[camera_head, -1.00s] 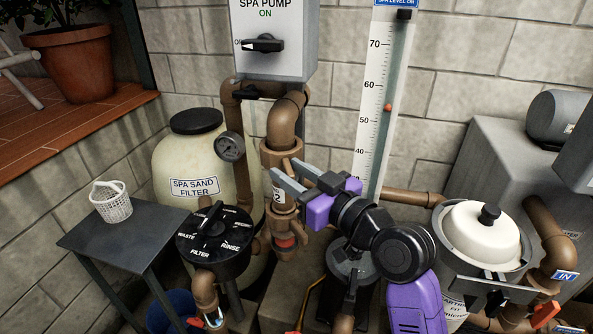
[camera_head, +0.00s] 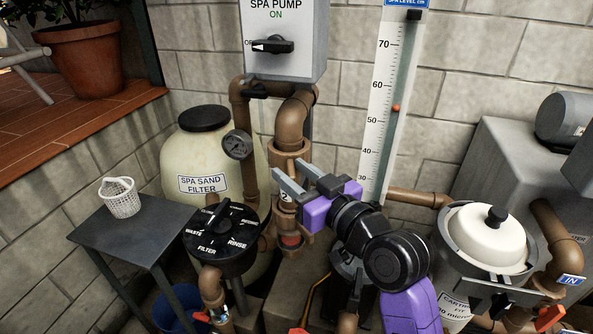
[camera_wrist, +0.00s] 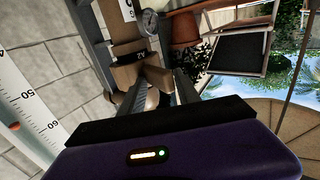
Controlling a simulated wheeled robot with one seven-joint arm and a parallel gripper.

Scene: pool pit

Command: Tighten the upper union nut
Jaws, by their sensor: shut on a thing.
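The upper union nut (camera_head: 291,152) is a brown collar on the vertical brown pipe below the elbow under the spa pump box. My gripper (camera_head: 289,170) reaches in from the right, its two grey fingers at the nut's lower part. It is shut on the nut, though the fingers partly hide the contact. Below the fingers is a pipe section with a white label "2" (camera_head: 286,196), with a red part lower down.
The spa sand filter (camera_head: 192,150) and its black valve head (camera_head: 222,243) stand left of the pipe. A pressure gauge (camera_head: 237,145) is close by. The level scale (camera_head: 384,105) stands behind my wrist. A lidded strainer (camera_head: 489,240) is at right.

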